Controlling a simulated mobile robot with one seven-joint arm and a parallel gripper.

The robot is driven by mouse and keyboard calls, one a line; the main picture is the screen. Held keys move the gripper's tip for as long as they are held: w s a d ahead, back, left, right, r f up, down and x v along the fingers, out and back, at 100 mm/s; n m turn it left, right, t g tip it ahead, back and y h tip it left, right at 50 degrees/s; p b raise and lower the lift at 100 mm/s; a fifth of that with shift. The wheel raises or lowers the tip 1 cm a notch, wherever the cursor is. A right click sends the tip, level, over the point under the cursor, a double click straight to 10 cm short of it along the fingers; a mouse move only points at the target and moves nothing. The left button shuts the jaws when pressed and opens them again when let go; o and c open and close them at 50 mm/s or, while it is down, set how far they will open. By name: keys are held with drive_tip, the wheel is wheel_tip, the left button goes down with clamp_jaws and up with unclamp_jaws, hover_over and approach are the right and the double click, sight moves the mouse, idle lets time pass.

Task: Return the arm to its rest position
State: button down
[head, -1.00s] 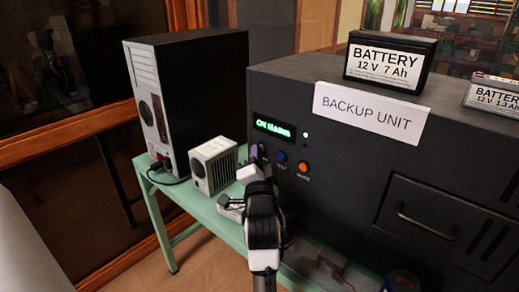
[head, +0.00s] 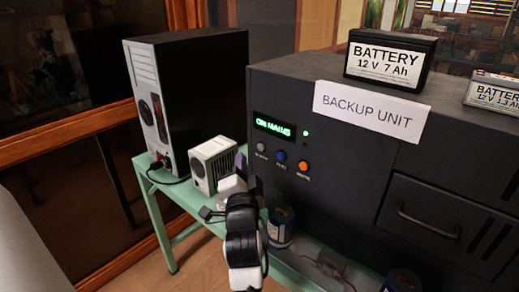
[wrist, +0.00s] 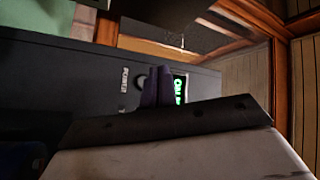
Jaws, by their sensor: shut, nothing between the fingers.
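My gripper (head: 240,160) is in front of the backup unit, left of its buttons. Its dark purple fingers (wrist: 157,87) are together and hold nothing in the wrist view. My arm reaches up from the bottom of the head view and is bent at the wrist. The black backup unit (head: 340,165) has a lit green display (head: 274,127) reading "ON MAINS" and a small green light. Its grey button (head: 260,147), blue button (head: 281,155) and orange button (head: 303,166) are uncovered. The gripper looks apart from them.
A small white box (head: 212,163) and a black computer tower (head: 190,95) stand on the green table (head: 165,225) to the left. Dark cylinders (head: 280,227) are below the unit's front. A battery (head: 390,60) sits on top of it. Floor shows at lower left.

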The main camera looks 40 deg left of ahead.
drive_tip(key=shift+s, duration=0.85)
